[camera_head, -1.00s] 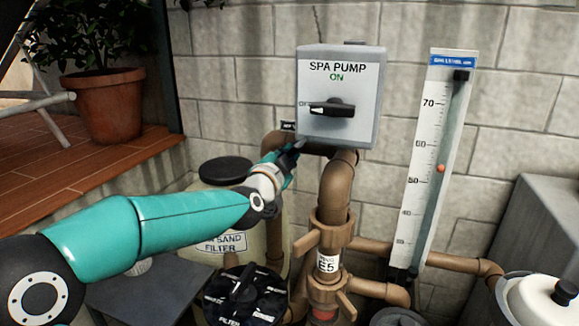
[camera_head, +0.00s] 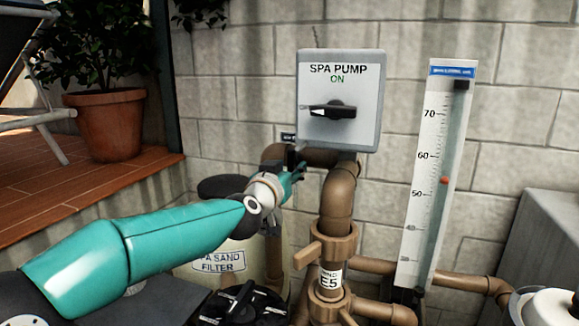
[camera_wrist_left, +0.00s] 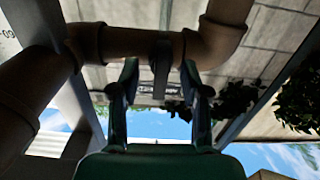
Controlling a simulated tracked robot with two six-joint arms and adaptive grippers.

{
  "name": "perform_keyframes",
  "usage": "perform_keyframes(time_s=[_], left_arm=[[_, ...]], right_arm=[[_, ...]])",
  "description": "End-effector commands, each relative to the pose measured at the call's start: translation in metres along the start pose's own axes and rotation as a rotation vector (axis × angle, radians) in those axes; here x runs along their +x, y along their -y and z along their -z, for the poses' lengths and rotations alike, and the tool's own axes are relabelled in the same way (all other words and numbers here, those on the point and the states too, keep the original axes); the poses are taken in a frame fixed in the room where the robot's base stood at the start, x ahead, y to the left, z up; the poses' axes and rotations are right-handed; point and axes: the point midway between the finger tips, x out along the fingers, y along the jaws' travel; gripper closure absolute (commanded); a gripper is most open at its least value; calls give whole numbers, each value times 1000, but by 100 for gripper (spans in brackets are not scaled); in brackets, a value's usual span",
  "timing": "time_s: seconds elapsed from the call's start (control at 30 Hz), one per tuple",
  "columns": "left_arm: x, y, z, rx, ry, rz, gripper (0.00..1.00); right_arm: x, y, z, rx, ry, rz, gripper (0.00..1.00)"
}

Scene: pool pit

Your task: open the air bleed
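My left gripper (camera_head: 298,172) is at the brown pipework below the spa pump switch box. In the left wrist view, its two fingers (camera_wrist_left: 160,78) are apart, with a small dark upright piece (camera_wrist_left: 160,62) on the brown pipe (camera_wrist_left: 120,42) between and just beyond the tips. This piece looks like the air bleed; I cannot tell whether the fingers touch it. In the head view, a small dark piece (camera_head: 290,157) shows at the pipe beside the gripper, below a small dark label (camera_head: 288,137). My right gripper is not in view.
The grey spa pump box (camera_head: 338,100), reading ON, hangs above. A brown valve marked E5 (camera_head: 328,276) and a scaled flow gauge (camera_head: 432,180) stand right. A potted plant (camera_head: 108,124) stands left.

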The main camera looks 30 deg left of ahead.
Motion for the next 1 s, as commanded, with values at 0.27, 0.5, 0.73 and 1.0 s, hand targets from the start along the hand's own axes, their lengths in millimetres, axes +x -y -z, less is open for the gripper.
perform_keyframes(time_s=[0.27,0.5,0.73,1.0], left_arm=[[0,1,2,2,-5,2,54],[-15,1,4,2,-8,2,54],[-47,1,4,3,-9,2,54],[-70,0,3,3,-7,2,54]], right_arm=[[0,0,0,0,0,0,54],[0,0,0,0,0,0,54],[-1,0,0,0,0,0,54],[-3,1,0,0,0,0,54]])
